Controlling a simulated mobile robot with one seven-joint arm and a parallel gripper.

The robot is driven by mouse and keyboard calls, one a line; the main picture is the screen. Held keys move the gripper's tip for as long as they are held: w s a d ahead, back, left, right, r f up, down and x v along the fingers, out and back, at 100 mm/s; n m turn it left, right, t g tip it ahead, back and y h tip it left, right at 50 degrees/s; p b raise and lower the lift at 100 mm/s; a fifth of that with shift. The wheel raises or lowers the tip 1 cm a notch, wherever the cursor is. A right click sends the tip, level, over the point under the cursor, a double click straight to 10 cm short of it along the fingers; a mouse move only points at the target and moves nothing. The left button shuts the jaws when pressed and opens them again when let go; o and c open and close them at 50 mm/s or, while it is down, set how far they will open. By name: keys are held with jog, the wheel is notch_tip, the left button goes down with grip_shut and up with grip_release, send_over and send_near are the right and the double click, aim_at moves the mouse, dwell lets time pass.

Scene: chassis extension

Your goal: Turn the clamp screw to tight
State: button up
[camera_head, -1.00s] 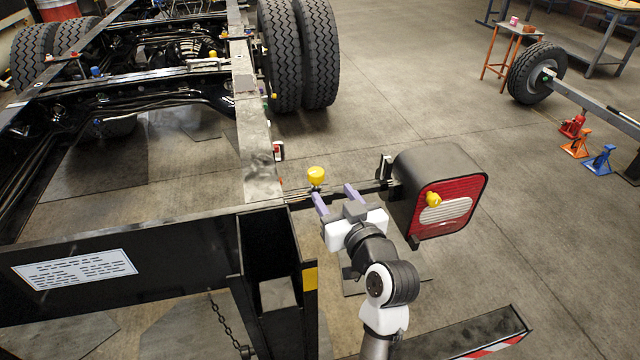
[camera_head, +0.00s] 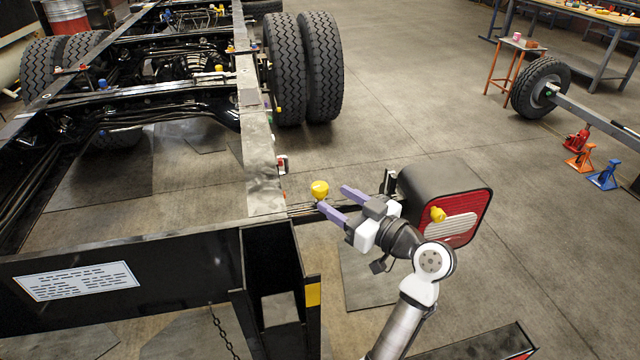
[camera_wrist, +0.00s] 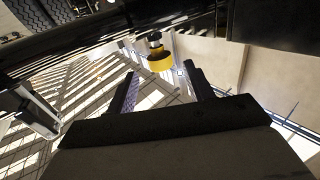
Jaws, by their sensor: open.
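A yellow knob (camera_head: 320,189), which looks like the clamp screw's head, stands on the thin dark bar between the frame rail and the tail light. In the wrist view the knob (camera_wrist: 158,61) shows with a dark stem, ahead of and between the finger ends. My gripper (camera_head: 336,201) is open, its two purple fingers pointing left toward the knob. The screw's thread is not clearly visible.
A black crossmember (camera_head: 180,262) and an upright post (camera_head: 312,270) are to the lower left. The floor behind the tail light is clear.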

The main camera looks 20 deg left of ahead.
aim_at(322, 195)
jog(key=p+x, duration=0.1)
jog(key=x, duration=0.5)
jog(key=shift+c, duration=0.4)
jog(key=c, duration=0.9)
jog(key=shift+o, duration=0.2)
jog(key=shift+f, duration=0.1)
jog(key=shift+m+t+h+b, duration=0.3)
jog(key=shift+t+h, duration=0.1)
jog(key=shift+t, duration=0.3)
jog(key=shift+f+m+t, duration=0.1)
jog(key=shift+m+t, duration=0.2)
jog(key=shift+t, duration=0.1)
jog(key=shift+m+t+h+b, duration=0.6)
jog(key=shift+m+t+h, duration=0.1)
jog(key=shift+t, duration=0.1)
jog(key=shift+m+t+h, duration=1.6)
jog(key=shift+t+h, duration=0.2)
jog(key=shift+m+t+h, duration=0.3)
jog(key=shift+h, duration=0.1)
